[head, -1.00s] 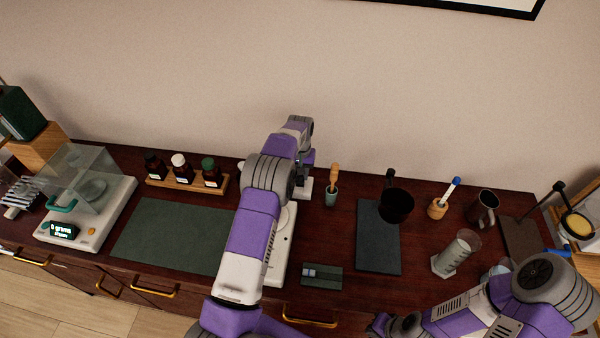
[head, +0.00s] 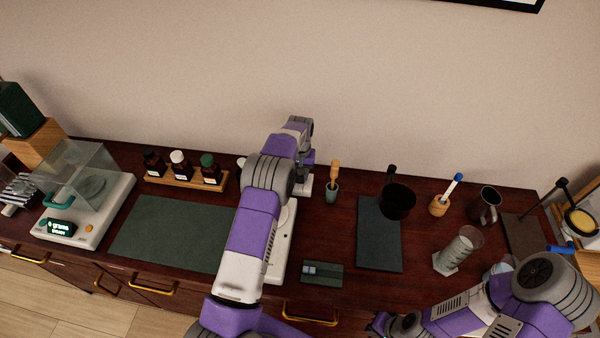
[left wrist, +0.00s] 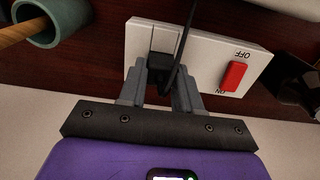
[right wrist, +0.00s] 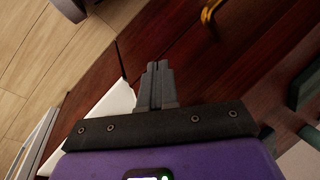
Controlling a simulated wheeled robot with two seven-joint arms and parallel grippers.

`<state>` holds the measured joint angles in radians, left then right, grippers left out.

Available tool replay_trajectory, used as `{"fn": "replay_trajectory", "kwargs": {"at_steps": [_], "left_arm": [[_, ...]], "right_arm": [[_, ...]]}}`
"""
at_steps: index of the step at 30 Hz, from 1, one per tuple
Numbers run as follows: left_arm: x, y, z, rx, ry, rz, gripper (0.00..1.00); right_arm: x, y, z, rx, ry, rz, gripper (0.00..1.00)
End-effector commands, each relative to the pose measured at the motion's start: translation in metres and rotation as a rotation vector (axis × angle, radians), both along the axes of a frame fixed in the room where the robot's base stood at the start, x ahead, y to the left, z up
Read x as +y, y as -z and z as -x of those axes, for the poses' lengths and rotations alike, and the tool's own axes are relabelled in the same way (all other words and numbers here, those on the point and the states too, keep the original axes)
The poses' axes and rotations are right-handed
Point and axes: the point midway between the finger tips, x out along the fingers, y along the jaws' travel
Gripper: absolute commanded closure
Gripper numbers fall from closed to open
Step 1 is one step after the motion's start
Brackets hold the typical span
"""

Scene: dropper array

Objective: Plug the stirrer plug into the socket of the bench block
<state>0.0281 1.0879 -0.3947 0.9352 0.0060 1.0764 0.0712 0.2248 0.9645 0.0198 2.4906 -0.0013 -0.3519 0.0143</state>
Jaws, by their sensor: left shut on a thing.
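The white bench block (left wrist: 208,56) with a red switch (left wrist: 233,75) fills the upper middle of the left wrist view. In the head view, part of the block (head: 304,188) shows below my left wrist. My left gripper (left wrist: 160,82) is shut on the black stirrer plug (left wrist: 159,62), which is at the socket panel (left wrist: 166,38) of the block. How deep the plug sits cannot be told. Its black cable (left wrist: 184,42) rises across the block. My right gripper (right wrist: 157,68) is shut and empty over the bench front, away from the block.
The white stirrer (head: 286,240) lies partly under my left arm. A green cup with a wooden-handled tool (head: 332,190) stands close right of the block. A bottle rack (head: 185,180) is to the left. A dark mat (head: 379,245) and a measuring cylinder (head: 458,250) are to the right.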

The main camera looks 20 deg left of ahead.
Motion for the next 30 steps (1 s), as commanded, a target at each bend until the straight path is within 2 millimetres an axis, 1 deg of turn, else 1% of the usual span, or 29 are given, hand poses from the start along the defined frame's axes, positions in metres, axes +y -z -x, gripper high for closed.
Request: {"fn": "replay_trajectory", "kwargs": {"at_steps": [3, 4, 9, 17, 20, 23, 27, 30], "left_arm": [[0.0, 0.001, 0.0, 0.0, 0.0, -0.001, 0.94], [0.0, 0.001, 0.0, 0.0, 0.0, -0.001, 0.64], [0.0, 0.001, 0.0, 0.0, 0.0, -0.001, 0.38], [0.0, 0.0, 0.0, 0.0, 0.0, 0.0, 0.37], [0.0, -0.005, 0.0, -0.001, 0.0, 0.0, 0.37], [0.0, -0.018, -0.001, -0.004, 0.0, 0.0, 0.37], [0.0, -0.044, -0.001, -0.004, 0.0, 0.0, 0.37], [0.0, -0.059, -0.001, -0.003, 0.001, 0.0, 0.37]], "right_arm": [[0.0, 0.0, 0.0, 0.0, 0.0, 0.0, 1.0], [0.0, 0.0, 0.0, 0.0, 0.0, 0.0, 1.0], [0.0, 0.0, 0.0, 0.0, 0.0, 0.0, 1.0], [0.0, 0.0, 0.0, 0.0, 0.0, 0.0, 1.0], [0.0, 0.0, 0.0, 0.0, 0.0, 0.0, 1.0], [0.0, 0.001, 0.0, 0.0, 0.0, 0.0, 1.0], [0.0, 0.002, 0.0, 0.0, 0.0, 0.0, 1.0], [0.0, 0.003, 0.0, 0.0, 0.0, 0.0, 1.0]]}}
